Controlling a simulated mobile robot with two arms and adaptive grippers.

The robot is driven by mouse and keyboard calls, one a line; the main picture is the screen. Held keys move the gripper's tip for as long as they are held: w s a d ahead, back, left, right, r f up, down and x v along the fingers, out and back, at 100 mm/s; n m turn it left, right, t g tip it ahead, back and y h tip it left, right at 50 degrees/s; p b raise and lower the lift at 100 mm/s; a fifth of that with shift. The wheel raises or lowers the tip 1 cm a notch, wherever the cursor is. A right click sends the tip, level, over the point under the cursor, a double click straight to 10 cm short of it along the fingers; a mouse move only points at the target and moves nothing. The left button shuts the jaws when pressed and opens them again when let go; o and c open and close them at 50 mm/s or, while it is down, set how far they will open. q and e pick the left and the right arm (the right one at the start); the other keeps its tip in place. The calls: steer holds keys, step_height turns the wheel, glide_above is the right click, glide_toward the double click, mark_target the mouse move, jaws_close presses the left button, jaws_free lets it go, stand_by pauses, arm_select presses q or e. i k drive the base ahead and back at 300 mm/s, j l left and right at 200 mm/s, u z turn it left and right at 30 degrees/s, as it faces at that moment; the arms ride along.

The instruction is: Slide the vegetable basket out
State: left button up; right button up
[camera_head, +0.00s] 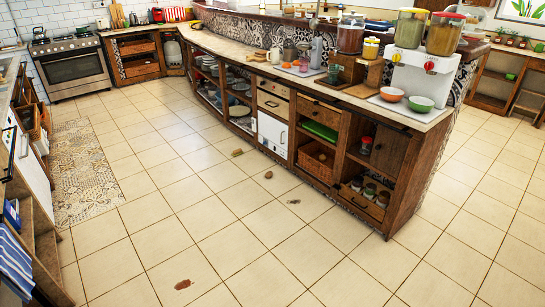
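A brown basket (316,160) sits inside an open compartment of the wooden island, below a green tray (320,131). Its contents are too small to make out. Another brown basket or crate (36,130) shows at the left edge, in the left-hand counter. I cannot tell for certain which one is the vegetable basket. Neither of my grippers shows in the head view.
Small brown items (268,174) lie on the tiled floor before the island, and a reddish-brown one (183,284) lies nearer. A patterned mat (85,170) lies at left. The floor between the counters is otherwise clear. A stove (72,65) stands at the back.

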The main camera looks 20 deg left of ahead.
mark_target(325, 161)
steer(key=i+j+u, duration=0.25)
steer(key=i, duration=0.8)
steer(key=i+j+u, duration=0.1)
steer(key=i+u, duration=0.15)
steer(key=i, duration=0.75)
